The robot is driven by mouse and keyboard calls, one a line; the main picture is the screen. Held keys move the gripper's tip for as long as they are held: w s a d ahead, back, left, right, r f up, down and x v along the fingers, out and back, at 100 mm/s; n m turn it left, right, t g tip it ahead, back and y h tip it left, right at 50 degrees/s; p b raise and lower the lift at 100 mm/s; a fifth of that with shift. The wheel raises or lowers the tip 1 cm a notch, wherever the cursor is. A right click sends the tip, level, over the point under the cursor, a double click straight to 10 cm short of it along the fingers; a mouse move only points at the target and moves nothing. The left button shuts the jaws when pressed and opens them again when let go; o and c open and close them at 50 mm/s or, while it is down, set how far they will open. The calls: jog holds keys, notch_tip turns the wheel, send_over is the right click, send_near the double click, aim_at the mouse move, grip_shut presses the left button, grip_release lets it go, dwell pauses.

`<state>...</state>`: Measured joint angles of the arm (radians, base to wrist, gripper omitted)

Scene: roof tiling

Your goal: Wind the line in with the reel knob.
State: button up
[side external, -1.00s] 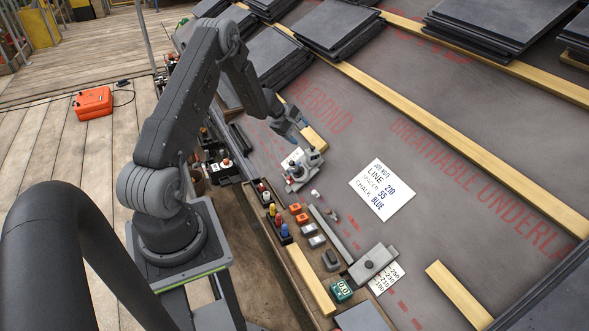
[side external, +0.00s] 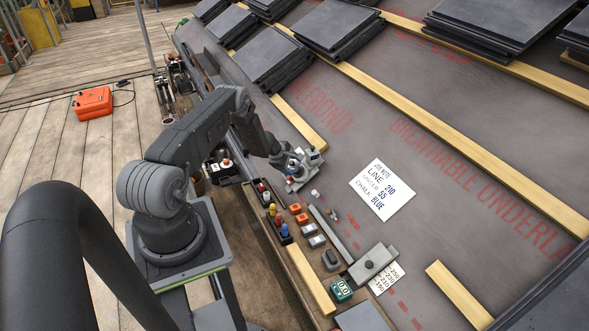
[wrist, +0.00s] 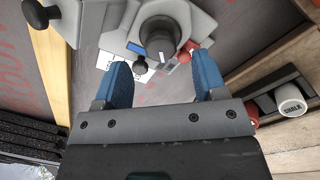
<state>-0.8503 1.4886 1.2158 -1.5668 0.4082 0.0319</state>
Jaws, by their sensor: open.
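The grey line device (side external: 312,156) stands on the underlay beside the tool tray, partly hidden by my gripper (side external: 291,163). In the wrist view its pale body (wrist: 195,22) is at the top, with a dark round hub (wrist: 158,38) in the middle. A small dark knob (wrist: 140,66) and a red part (wrist: 187,50) sit around the hub. I cannot tell for sure which is the reel knob. My gripper, seen with blue fingers in the wrist view (wrist: 162,72), is open and empty, its fingers pointing at the device. I cannot tell if they touch it.
The wooden tray (side external: 291,252) with coloured bottles runs alongside. A job note (side external: 382,190) lies on the underlay, reading line 210, spacer 55, chalk blue. Wooden battens (side external: 440,127) and slate stacks (side external: 273,60) lie up the roof. A grey gauge block (side external: 374,264) is lower right.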

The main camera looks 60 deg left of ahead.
aim_at(296, 169)
jog(key=shift+x, duration=1.85)
jog(key=c, duration=0.9)
